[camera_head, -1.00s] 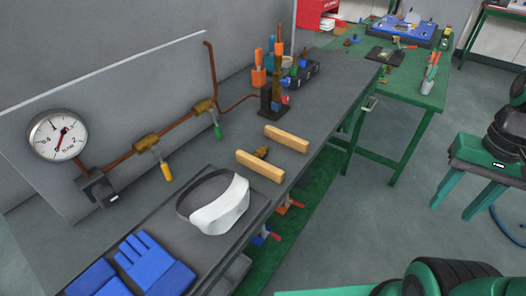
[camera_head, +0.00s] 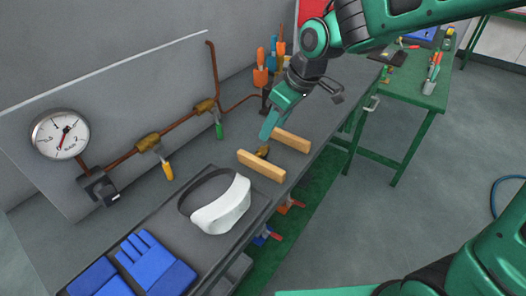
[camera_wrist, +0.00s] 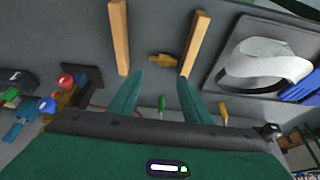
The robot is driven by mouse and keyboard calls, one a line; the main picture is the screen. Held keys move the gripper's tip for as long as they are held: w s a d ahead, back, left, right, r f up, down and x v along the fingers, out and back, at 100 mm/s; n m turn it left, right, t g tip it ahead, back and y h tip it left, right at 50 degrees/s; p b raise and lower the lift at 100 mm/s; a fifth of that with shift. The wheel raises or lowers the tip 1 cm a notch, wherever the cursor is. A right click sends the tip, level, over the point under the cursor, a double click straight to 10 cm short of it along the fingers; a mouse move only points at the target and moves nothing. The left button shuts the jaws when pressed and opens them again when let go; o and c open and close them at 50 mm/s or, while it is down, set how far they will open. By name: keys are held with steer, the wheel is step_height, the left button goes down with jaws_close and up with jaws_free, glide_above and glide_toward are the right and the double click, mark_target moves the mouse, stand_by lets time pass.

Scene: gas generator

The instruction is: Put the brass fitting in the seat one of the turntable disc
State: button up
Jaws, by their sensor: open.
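The brass fitting (camera_head: 262,151) lies on the grey bench between two wooden blocks (camera_head: 261,166) (camera_head: 291,140). In the wrist view the fitting (camera_wrist: 163,60) lies just beyond the fingertips, between the two blocks. My gripper (camera_head: 267,132) is open and empty, reaching down above the bench near the fitting. In the wrist view its two teal fingers (camera_wrist: 160,76) are apart, with the fitting ahead of the gap. I cannot make out the turntable disc or its seat one in these views.
A white-fronted headband (camera_head: 222,205) and blue gloves (camera_head: 150,262) lie at the front. A pressure gauge (camera_head: 60,134) and copper pipe with valves run along the back. A black stand with red and blue knobs (camera_wrist: 70,82) is beside the gripper. A green table (camera_head: 405,95) stands behind.

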mark_target(266, 148)
steer(key=x, duration=0.8)
steer(key=shift+d+f, duration=0.2)
steer(key=shift+f, duration=0.3)
steer(key=shift+c, duration=0.6)
steer(key=c, duration=0.8)
steer(key=shift+o, duration=0.2)
steer(key=shift+r, duration=0.1)
